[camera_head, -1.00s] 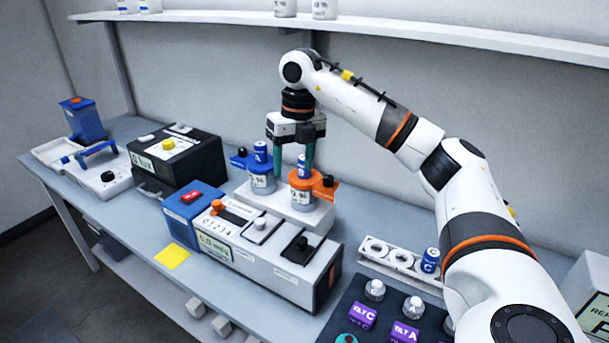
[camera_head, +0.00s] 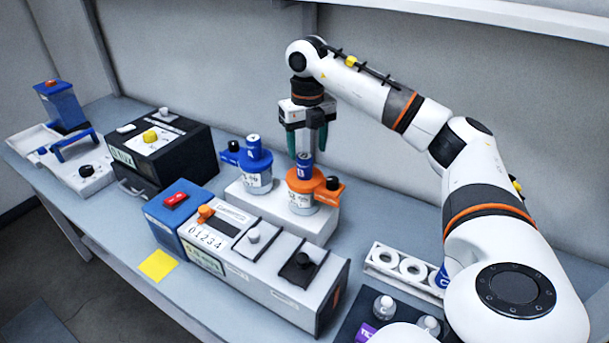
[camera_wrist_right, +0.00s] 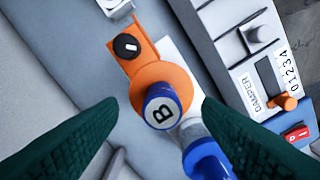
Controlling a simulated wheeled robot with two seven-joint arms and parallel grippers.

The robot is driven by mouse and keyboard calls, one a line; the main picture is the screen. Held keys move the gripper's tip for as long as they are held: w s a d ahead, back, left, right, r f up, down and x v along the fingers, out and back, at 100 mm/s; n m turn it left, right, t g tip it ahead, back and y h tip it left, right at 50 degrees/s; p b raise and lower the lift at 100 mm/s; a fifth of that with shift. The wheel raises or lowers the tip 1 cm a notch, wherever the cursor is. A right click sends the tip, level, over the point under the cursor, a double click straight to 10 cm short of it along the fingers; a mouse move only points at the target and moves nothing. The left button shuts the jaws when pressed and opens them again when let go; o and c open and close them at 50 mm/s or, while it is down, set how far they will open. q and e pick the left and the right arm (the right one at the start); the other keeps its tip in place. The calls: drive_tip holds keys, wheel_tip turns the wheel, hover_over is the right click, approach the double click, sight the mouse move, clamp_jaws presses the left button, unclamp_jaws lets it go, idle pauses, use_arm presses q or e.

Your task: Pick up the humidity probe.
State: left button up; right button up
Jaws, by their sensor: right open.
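A blue-capped cylinder marked B (camera_head: 305,159) stands upright in an orange collar (camera_head: 300,181) on a white block; its round top (camera_wrist_right: 161,108) also shows in the right wrist view. A second blue-capped cylinder (camera_head: 253,146) stands in a blue collar (camera_head: 246,159) to its left. I cannot tell from the pictures which cylinder is the humidity probe. My right gripper (camera_head: 306,152) is open with its fingers pointing down, just above the cylinder marked B. In the wrist view that cap lies between the green fingers, and they appear clear of it. My left gripper is not in view.
A long instrument (camera_head: 262,262) with knobs stands in front of the white block (camera_head: 318,220). A black box (camera_head: 183,138) is at the left. A white ring rack (camera_head: 384,263) is at the right, partly hidden by my arm. A shelf (camera_head: 480,14) runs above.

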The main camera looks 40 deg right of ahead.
sight(305, 155)
drive_tip(key=shift+w+d+f, duration=0.15)
drive_tip(key=shift+f, duration=0.55)
drive_tip(key=f, duration=0.1)
drive_tip(key=f+p, duration=0.1)
drive_tip(key=f, duration=0.1)
drive_tip(key=f+p, duration=0.1)
drive_tip(key=shift+w+f, duration=0.2)
drive_tip(key=shift+w, duration=0.1)
drive_tip(key=shift+f, duration=0.3)
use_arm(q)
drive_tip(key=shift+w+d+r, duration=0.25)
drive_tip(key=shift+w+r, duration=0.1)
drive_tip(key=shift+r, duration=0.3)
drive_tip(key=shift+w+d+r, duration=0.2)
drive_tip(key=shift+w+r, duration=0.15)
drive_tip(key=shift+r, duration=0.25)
use_arm(e)
drive_tip(key=c, duration=1.1)
drive_tip(key=shift+r, duration=0.1)
